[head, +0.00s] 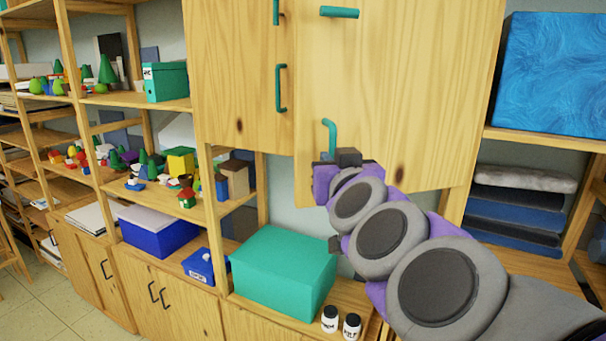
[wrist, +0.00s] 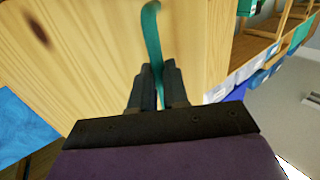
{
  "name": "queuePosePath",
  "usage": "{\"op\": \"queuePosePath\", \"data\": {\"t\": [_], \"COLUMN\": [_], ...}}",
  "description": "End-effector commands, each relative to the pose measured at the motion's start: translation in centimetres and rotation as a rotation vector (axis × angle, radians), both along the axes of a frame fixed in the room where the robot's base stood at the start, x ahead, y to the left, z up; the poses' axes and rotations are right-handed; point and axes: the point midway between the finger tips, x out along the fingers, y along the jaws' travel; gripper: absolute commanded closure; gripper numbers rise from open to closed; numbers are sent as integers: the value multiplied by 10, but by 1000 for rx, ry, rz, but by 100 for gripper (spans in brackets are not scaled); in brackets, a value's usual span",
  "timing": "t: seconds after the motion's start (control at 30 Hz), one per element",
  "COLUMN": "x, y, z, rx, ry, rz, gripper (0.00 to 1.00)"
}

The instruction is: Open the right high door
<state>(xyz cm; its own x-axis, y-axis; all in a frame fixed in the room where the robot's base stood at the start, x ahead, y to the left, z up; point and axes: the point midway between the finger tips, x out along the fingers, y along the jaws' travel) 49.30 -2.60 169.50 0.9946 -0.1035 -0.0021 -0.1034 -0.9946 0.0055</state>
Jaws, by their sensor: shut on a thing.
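The right high door (head: 400,75) is a light wooden panel on the upper cabinet. Its lower edge hangs lower in the head view than the left high door's, so it appears swung partway out towards me. Its green handle (head: 330,137) sits near the door's left side; it also shows in the wrist view (wrist: 152,32). My gripper (wrist: 157,80) is shut on this handle, with the dark fingers on either side of it. In the head view, my arm hides the fingertips and the handle's lower end. The left high door (head: 238,75) with its green handle (head: 280,88) looks closed.
Below stand a teal box (head: 284,270) and two small jars (head: 340,323). Shelves with toy blocks (head: 180,162) and a blue box (head: 158,232) are at left. A blue textured block (head: 550,72) and folded cloths (head: 518,208) lie on shelves at right.

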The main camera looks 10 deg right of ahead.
Motion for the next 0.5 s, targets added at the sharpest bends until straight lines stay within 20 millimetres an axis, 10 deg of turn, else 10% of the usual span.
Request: {"op": "queuePosePath", "data": {"t": [0.5], "x": [-105], "y": [-51], "z": [-1], "rx": [0], "ry": [-14], "rz": [288], "gripper": [100]}}
